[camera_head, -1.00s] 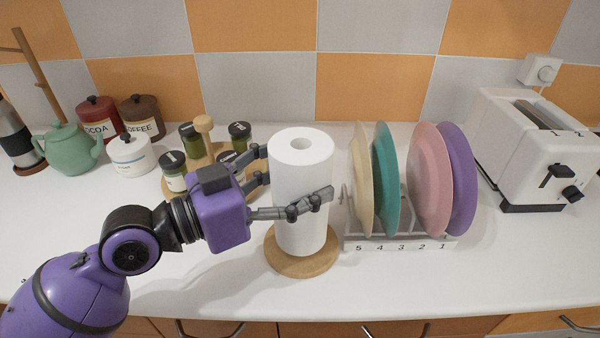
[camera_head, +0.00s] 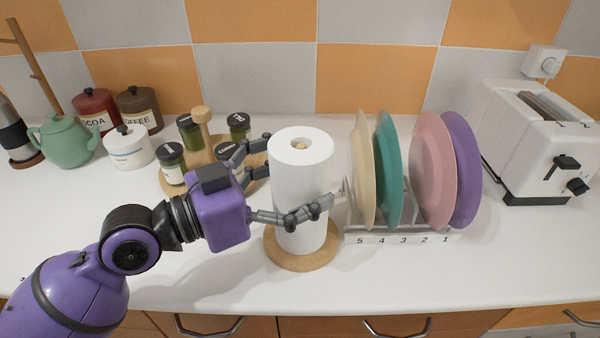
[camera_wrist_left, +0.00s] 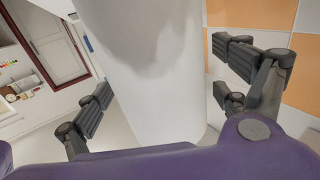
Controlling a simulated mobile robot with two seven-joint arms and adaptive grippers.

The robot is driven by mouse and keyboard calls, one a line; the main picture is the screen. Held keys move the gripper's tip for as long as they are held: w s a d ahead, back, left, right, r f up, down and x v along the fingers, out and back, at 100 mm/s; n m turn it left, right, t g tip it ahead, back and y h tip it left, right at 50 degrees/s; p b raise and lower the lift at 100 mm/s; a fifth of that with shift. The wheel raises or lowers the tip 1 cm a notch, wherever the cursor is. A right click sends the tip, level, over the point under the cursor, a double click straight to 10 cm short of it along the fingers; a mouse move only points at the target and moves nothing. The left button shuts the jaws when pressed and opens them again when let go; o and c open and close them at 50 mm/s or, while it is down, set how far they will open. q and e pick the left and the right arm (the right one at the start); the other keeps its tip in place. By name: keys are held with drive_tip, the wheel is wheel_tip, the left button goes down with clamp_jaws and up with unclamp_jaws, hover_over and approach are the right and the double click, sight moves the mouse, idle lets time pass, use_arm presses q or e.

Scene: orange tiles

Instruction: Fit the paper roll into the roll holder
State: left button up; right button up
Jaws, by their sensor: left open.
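The white paper roll (camera_head: 299,195) stands upright on the round wooden base of the roll holder (camera_head: 302,263). The tip of the holder's wooden peg shows inside the hole at the roll's top. The roll appears to rest on the base, with the base's rim showing around it. My left gripper (camera_head: 299,170) is open, its fingers spread on either side of the roll at mid to upper height. In the left wrist view the roll (camera_wrist_left: 155,70) fills the middle between the spread fingers, with gaps visible at both sides. My right gripper is not in view.
A plate rack (camera_head: 403,237) with several upright plates stands close to the right of the roll. A spice stand (camera_head: 202,130) with jars is behind my left gripper. A toaster (camera_head: 530,140) is at the far right. The counter front is clear.

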use_arm(q)
drive_tip(key=shift+a, duration=0.1)
drive_tip(key=shift+s+a+f, duration=0.1)
drive_tip(key=shift+s+a, duration=0.05)
drive_tip(key=shift+a, duration=0.1)
drive_tip(key=v, duration=1.1)
drive_tip(key=shift+s+a, duration=0.1)
